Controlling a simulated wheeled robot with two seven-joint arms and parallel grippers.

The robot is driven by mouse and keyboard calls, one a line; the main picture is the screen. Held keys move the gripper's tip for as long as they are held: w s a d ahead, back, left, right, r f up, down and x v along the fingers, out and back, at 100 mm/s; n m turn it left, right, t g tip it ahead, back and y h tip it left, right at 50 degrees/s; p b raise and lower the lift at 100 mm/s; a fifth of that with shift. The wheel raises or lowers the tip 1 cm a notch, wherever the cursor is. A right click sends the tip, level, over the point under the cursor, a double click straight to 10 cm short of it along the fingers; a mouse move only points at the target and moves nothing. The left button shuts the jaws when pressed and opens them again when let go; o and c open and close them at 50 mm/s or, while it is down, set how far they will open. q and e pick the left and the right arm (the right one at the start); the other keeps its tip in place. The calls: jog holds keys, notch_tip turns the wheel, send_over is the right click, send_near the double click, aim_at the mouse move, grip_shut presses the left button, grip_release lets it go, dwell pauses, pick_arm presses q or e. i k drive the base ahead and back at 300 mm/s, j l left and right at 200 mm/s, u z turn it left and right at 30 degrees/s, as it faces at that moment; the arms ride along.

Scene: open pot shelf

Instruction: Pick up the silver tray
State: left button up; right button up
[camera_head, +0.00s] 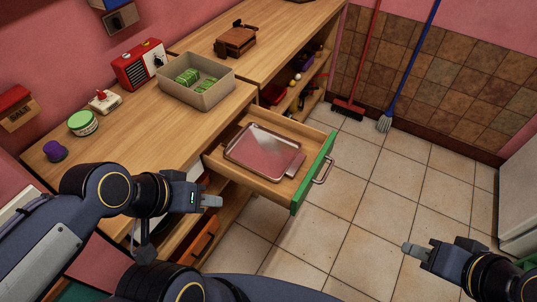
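The silver tray (262,152) is a flat rectangle with a shiny rim and a pinkish reflecting face. It lies inside the pulled-out wooden drawer (286,196), which has a green front (314,175) and a metal handle (323,168). My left gripper (212,201) is to the lower left of the tray, near the drawer's left side, apart from the tray and holding nothing that I can see. My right gripper (412,250) is over the floor to the right of the drawer, apart from everything. I cannot tell the finger gap of either gripper.
The wooden counter (140,135) carries a grey box (215,90) with green bundles, a red radio (138,65), a green-lidded jar (83,123) and a purple cup (55,151). A red broom (350,105) and a blue mop (386,122) lean on the wall. Tiled floor is clear at right.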

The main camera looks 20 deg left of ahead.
aim_at(270, 154)
jog(key=i+u, duration=0.15)
jog(key=u, duration=0.25)
jog(key=i+u, duration=0.1)
jog(key=u, duration=0.3)
jog(key=i+u, duration=0.15)
jog(key=u, duration=0.3)
